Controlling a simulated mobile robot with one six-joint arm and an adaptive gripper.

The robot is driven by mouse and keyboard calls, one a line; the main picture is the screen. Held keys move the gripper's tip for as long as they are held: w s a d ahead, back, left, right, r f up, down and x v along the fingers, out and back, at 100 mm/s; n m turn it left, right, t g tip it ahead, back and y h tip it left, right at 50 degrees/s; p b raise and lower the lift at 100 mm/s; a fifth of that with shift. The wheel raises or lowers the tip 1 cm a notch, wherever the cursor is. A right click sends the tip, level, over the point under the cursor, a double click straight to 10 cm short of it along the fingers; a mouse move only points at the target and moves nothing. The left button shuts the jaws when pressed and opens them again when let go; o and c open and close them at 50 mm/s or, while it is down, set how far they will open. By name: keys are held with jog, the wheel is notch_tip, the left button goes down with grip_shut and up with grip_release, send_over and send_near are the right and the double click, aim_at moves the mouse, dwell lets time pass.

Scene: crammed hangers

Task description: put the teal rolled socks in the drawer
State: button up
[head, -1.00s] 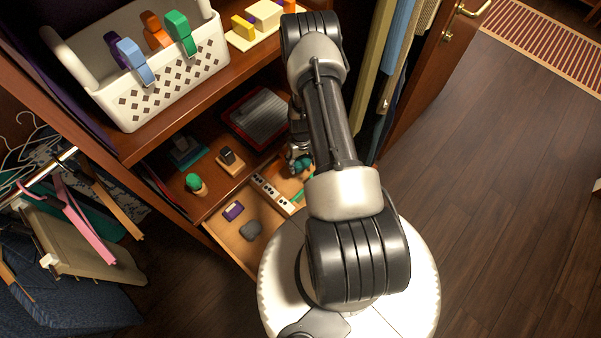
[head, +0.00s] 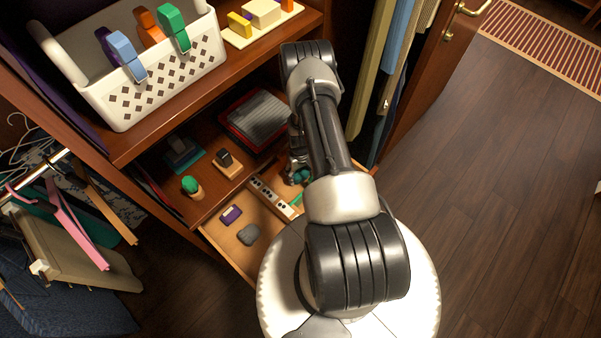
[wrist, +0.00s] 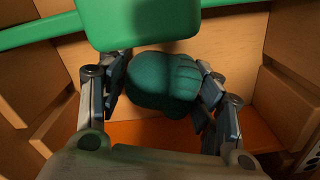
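The teal rolled socks (wrist: 165,84) sit between the two fingers of my gripper (wrist: 163,88) in the wrist view, with a finger against each side. In the head view the socks (head: 300,176) show as a small teal patch at the end of my arm, over the right part of the open drawer (head: 222,236). My arm hides much of the gripper and that part of the drawer there. In the wrist view wooden walls surround the gripper. I cannot tell whether the socks touch the drawer floor.
The drawer holds a purple item (head: 231,215), a grey item (head: 248,234) and a long pale strip with dark spots (head: 270,194). A green piece (wrist: 110,22) lies close to the socks. A shelf with a green-topped item (head: 191,186) stands behind the drawer.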

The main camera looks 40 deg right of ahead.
aim_at(300, 171)
jog(key=o, duration=0.5)
jog(key=shift+c, duration=0.2)
notch_tip(300, 171, up, 12)
jog(key=p, duration=0.4)
jog(key=shift+r, duration=0.15)
dwell(0.3)
